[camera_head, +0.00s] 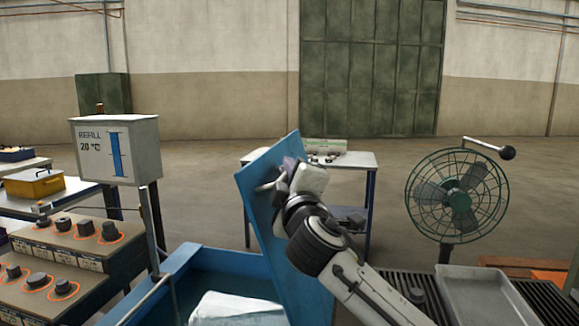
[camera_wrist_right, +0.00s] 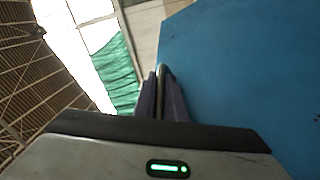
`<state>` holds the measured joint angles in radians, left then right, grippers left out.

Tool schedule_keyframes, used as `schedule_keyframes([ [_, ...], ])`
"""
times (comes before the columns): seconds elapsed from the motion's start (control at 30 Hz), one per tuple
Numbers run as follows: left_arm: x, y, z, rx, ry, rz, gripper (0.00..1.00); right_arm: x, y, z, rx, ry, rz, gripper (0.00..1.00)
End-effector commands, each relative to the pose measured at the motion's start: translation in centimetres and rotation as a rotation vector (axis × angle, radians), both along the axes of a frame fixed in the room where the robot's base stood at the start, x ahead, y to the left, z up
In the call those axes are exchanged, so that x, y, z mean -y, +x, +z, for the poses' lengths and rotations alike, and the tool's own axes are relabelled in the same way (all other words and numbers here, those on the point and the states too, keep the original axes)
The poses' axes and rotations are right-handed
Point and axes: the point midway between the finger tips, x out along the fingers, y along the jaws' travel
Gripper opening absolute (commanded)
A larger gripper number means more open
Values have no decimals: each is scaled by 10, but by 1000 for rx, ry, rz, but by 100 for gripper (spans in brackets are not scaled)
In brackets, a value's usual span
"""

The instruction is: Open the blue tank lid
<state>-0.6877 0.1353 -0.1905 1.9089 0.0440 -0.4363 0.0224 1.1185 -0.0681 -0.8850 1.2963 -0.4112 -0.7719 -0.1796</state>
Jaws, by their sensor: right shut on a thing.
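The blue tank (camera_head: 205,262) stands at the bottom centre of the head view, with its inside showing and a pale white block in it. Its blue lid (camera_head: 262,190) is raised and tilted steeply at the tank's right side. My right gripper (camera_head: 272,184) is at the lid's upper part, shut on what looks like the lid's handle, which is mostly hidden by the gripper. In the right wrist view the blue lid (camera_wrist_right: 235,75) fills the right side, and the fingers (camera_wrist_right: 160,95) of my right gripper are close together beside it. My left gripper is not in view.
A control panel with knobs (camera_head: 85,228) and a white refill sign box (camera_head: 117,150) stand left of the tank. A green fan (camera_head: 457,195) and a grey metal tray (camera_head: 480,295) are at the right. A table (camera_head: 345,162) stands behind the lid.

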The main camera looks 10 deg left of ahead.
Motion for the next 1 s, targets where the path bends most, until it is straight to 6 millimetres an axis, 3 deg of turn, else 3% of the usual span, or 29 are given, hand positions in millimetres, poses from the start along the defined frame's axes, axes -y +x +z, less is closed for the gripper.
schedule_keyframes([
  [0.2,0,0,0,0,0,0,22,-1,0,-2,-1,-2,2,0],
  [0.23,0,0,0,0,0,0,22,-1,0,-2,-1,-2,2,16],
  [0.33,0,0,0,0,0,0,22,-2,0,-2,-2,-1,4,30],
  [0.73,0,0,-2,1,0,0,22,0,-5,-3,-1,1,5,30],
  [1.0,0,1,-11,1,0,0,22,10,-42,-9,-1,3,7,30],
])
